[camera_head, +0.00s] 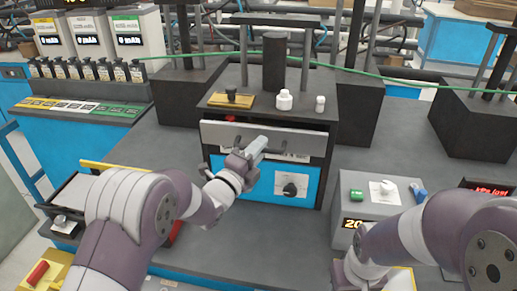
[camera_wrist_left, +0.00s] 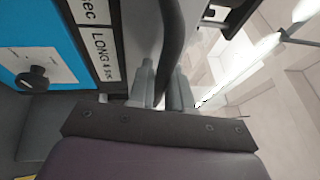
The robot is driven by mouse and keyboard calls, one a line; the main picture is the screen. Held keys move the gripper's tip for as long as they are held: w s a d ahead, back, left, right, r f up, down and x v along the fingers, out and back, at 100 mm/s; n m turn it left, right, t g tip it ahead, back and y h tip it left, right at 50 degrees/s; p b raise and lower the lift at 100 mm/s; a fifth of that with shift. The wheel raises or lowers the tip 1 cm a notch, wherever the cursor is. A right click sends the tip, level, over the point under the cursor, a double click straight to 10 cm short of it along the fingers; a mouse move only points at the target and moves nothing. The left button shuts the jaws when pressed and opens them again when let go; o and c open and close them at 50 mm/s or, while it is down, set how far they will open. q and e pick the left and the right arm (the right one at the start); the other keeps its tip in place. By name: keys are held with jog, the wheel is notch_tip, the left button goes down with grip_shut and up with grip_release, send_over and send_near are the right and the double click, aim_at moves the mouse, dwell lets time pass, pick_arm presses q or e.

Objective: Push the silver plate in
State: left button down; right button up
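The silver plate (camera_head: 222,135) is a wide flat panel standing out at the front of the dark central machine, above its blue front panel. A dark handle shows on its face, partly hidden by my left gripper.
The machine's blue panel (camera_head: 262,180) has a black knob (camera_head: 290,189). White bottles (camera_head: 284,99) stand on top. A grey box (camera_head: 376,199) with a green button stands to the right, near my right arm. A tray (camera_head: 74,192) lies left. Bare grey bench surrounds the machine's front.

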pick_arm(q)
jog(key=w+b, duration=0.2)
jog(key=w, duration=0.1)
jog(key=w+b, duration=0.1)
jog(key=shift+w+d+f, duration=0.15)
jog(key=shift+d, duration=0.25)
jog(key=shift+r, duration=0.25)
jog(key=c, duration=1.1)
grip_release()
jog(key=shift+f, duration=0.1)
jog(key=b+v, duration=0.2)
jog(key=v, duration=1)
jog(key=shift+s+a+b, duration=0.2)
jog(key=shift+s+b, duration=0.1)
jog(key=shift+b, duration=0.1)
